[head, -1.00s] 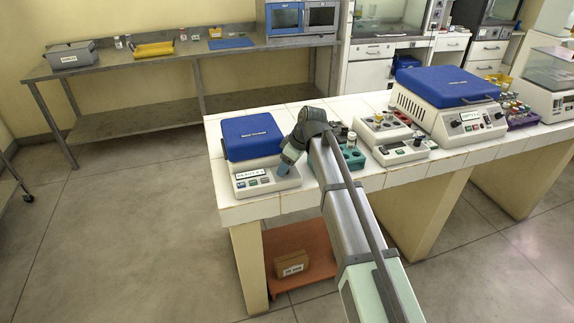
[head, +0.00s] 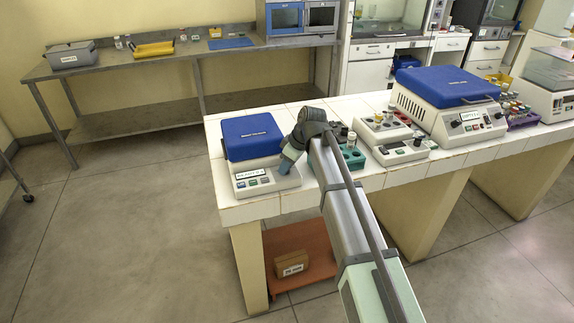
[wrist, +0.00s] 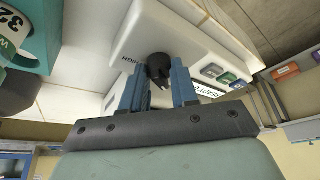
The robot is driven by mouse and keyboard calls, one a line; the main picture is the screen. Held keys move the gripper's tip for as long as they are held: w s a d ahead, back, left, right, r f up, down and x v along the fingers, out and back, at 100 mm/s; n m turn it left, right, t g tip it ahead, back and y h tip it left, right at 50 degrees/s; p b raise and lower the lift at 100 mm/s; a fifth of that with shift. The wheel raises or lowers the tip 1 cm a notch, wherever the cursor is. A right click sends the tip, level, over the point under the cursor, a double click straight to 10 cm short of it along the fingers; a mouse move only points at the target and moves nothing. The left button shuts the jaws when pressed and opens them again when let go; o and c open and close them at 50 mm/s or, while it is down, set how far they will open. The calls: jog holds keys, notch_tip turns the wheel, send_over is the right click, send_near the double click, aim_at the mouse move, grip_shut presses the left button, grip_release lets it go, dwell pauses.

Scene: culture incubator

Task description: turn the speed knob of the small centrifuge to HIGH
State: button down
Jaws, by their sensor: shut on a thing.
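The small centrifuge (head: 265,179) stands at the left end of the white tiled bench, its blue lid (head: 250,137) shut. Its sloped front panel has a label and several coloured buttons, seen also in the wrist view (wrist: 226,75). The black speed knob (wrist: 159,67) sits on this panel, with part of the word HIGH beside it. My gripper (wrist: 160,85) is shut on the knob, one blue finger on each side. In the head view my gripper (head: 287,166) is at the panel's right end and hides the knob. The knob's pointer setting cannot be read.
A teal tube rack (head: 351,157) stands just right of my wrist. Beyond it are a small white device (head: 402,149) and a larger blue-lidded centrifuge (head: 448,104). The bench's front edge runs just below the small centrifuge.

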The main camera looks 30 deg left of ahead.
jog(key=shift+m, duration=0.3)
jog(key=m+t, duration=0.1)
jog(key=m, duration=0.1)
jog(key=m+t, duration=0.1)
jog(key=m, duration=0.1)
jog(key=shift+s+m, duration=0.2)
jog(key=shift+m, duration=0.2)
jog(key=m+t+h, duration=0.1)
jog(key=m, duration=0.4)
jog(key=shift+a+t+h, duration=0.15)
jog(key=shift+t+h, duration=0.25)
jog(key=m+h, duration=0.1)
jog(key=m, duration=0.2)
jog(key=m+h, duration=0.1)
jog(key=m, duration=0.2)
jog(key=shift+s+a+m+t, duration=0.1)
jog(key=shift+a+m+t, duration=0.1)
jog(key=shift+m+t, duration=0.2)
jog(key=m+h, duration=0.2)
jog(key=m, duration=0.2)
jog(key=shift+m, duration=0.4)
jog(key=shift+g, duration=0.3)
jog(key=c, duration=0.9)
grip_release()
